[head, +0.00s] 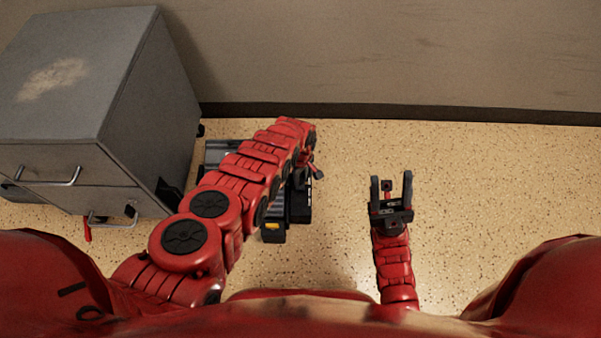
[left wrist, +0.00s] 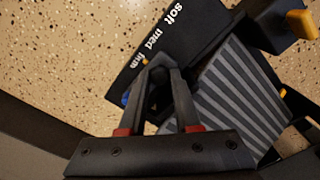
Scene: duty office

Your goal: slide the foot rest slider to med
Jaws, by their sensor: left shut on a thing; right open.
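The foot rest (head: 300,205) is a dark, ribbed device on the floor, partly hidden under my left arm in the head view. In the left wrist view its grey ribbed pad (left wrist: 235,95) lies right of my fingers. A black side panel (left wrist: 190,42) carries white words "soft", "med" and "firm". My left gripper (left wrist: 156,72) is shut beside this panel at the "firm" end, with a small orange mark (left wrist: 145,62) at its tips. The slider it holds is mostly hidden by the fingers. My right gripper (head: 391,192) is open and empty above the floor.
A grey metal cabinet (head: 75,85) with drawers stands at the left, close to the foot rest. A wall (head: 400,55) with a dark baseboard runs along the back. The speckled floor (head: 480,190) on the right is clear.

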